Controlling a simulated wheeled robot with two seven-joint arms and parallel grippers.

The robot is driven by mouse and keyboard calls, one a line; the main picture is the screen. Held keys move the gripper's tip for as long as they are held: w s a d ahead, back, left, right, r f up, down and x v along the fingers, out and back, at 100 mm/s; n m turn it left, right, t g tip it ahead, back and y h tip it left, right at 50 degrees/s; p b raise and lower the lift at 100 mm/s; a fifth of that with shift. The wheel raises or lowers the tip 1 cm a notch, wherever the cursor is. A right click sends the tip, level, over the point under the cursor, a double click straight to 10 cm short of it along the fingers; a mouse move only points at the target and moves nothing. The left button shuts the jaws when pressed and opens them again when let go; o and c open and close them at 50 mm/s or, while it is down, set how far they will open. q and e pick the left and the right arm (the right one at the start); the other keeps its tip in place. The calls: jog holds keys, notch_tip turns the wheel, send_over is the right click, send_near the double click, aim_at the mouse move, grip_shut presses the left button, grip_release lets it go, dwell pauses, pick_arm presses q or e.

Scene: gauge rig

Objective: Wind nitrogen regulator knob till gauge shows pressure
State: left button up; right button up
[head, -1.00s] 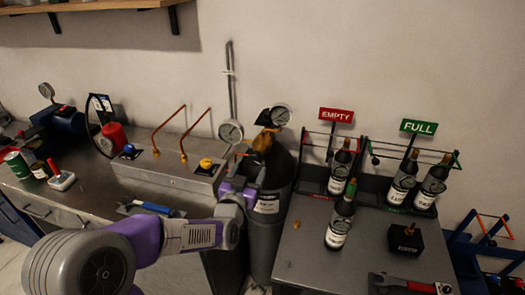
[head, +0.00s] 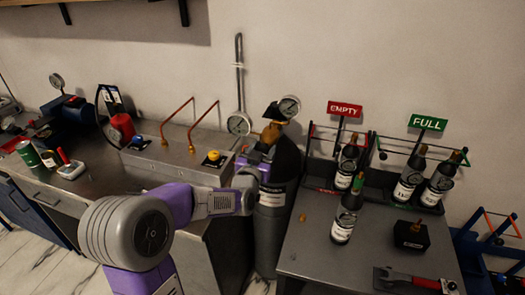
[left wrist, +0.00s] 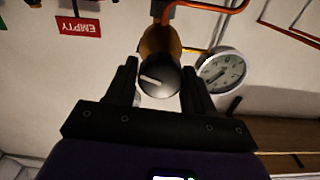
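The brass-coloured regulator (head: 272,133) sits atop a dark grey cylinder (head: 272,220); it also shows in the left wrist view (left wrist: 158,40). Its round black knob (left wrist: 159,81) with a white mark faces the wrist camera; the gripper covers it in the head view. My left gripper (left wrist: 160,75) has one finger on each side of the knob. I cannot tell whether they touch it. My right gripper is not in view.
Copper pipes (head: 190,125) rise from the steel bench box. A table (head: 330,262) at right holds several bottles (head: 410,174) and a black block (head: 411,235).

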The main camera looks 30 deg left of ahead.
pick_arm(q)
jog(key=c, duration=0.5)
jog(key=shift+m+b, duration=0.35)
jog(key=shift+m, duration=0.05)
jog(key=shift+c, duration=0.2)
jog(key=shift+d+m, duration=0.1)
jog(key=shift+m, duration=0.7)
jog(key=o, duration=1)
jog(key=shift+c, duration=0.2)
jog(key=v, duration=0.7)
jog(key=shift+s, duration=0.3)
